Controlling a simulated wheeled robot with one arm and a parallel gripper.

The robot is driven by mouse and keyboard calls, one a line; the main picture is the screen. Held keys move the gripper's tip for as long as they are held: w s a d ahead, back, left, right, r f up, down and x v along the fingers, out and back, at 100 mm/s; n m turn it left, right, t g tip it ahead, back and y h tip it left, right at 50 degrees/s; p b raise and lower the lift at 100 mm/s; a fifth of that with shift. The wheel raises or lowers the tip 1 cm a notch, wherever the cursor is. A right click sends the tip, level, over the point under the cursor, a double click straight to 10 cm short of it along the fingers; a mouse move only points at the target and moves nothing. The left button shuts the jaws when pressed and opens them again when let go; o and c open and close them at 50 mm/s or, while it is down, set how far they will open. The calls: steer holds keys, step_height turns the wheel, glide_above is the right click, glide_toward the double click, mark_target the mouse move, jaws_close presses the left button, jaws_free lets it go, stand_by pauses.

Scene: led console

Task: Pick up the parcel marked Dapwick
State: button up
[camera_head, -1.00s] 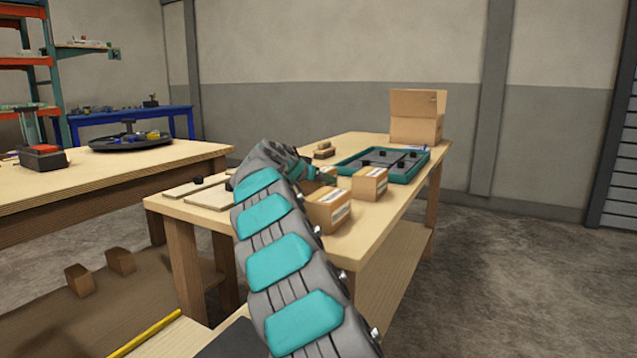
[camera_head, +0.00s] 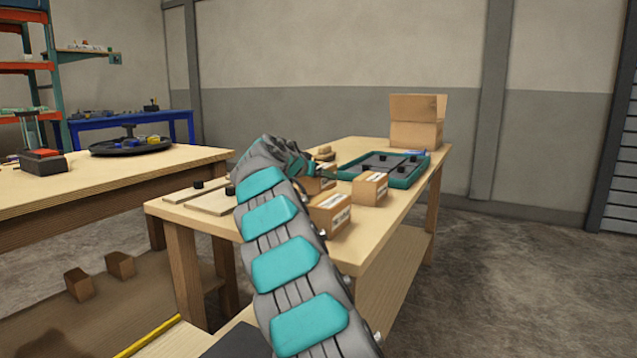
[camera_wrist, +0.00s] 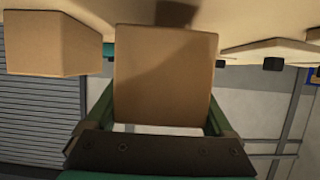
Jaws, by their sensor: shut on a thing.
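My gripper (camera_wrist: 163,112) is shut on a plain brown parcel (camera_wrist: 165,75), which fills the space between its fingers in the wrist view. In the head view the held parcel (camera_head: 318,185) is mostly hidden behind my arm, above or at the tabletop; I cannot tell which. Another parcel (camera_head: 331,214) with a white label stands nearest on the table, and a further one (camera_head: 370,189) stands behind it to the right. The label writing is too small to read, so I cannot tell which is Dapwick. A neighbouring parcel (camera_wrist: 48,43) shows at the wrist view's upper left.
The wooden table (camera_head: 375,232) also bears a teal-rimmed tray (camera_head: 410,180), an open cardboard box (camera_head: 417,122) at the far end and flat boards (camera_head: 208,201) with black knobs at the left. Another table (camera_head: 90,186) stands at the left.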

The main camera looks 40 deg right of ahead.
step_height(320, 180, up, 7)
steer(key=shift+f+p, duration=0.1)
steer(key=shift+p, duration=0.35)
steer(key=shift+r, duration=0.45)
